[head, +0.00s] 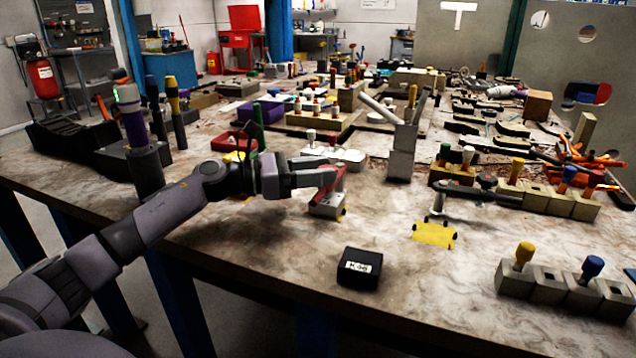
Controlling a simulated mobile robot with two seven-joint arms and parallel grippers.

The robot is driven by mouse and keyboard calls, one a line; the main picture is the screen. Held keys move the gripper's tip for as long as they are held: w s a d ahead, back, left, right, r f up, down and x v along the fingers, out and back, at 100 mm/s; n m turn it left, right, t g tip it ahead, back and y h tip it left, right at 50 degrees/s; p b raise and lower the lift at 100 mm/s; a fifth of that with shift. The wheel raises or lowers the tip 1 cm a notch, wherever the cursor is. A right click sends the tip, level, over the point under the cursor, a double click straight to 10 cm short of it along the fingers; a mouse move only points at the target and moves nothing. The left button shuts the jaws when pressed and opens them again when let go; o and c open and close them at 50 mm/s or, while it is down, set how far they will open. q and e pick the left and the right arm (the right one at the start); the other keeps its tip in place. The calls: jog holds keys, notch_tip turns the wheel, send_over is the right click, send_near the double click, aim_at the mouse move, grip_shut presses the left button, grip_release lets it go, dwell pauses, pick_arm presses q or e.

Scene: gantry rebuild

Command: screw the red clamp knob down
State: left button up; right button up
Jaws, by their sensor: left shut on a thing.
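My left arm comes in from the left, and its gripper (325,178) is shut on the red clamp knob (339,183). My right gripper does not show.
A black labelled box (360,268) and a yellow patch (434,234) lie in front on the worktable (290,262). A grey upright (402,150) stands right of the gripper. Blocks with coloured handles (524,253) stand at the right. The table's front middle is mostly clear.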

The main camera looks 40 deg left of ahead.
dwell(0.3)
pick_arm(q)
jog(key=o, duration=0.9)
jog(key=shift+s+a, duration=0.1)
jog(key=shift+s+a+f, duration=0.1)
jog(key=shift+s+a, duration=0.1)
jog(key=b+v, duration=0.1)
jog(key=v, duration=0.3)
jog(key=shift+s+a, duration=0.25)
jog(key=shift+s, duration=0.05)
jog(key=shift+b+v, duration=0.3)
jog(key=shift+v, duration=0.5)
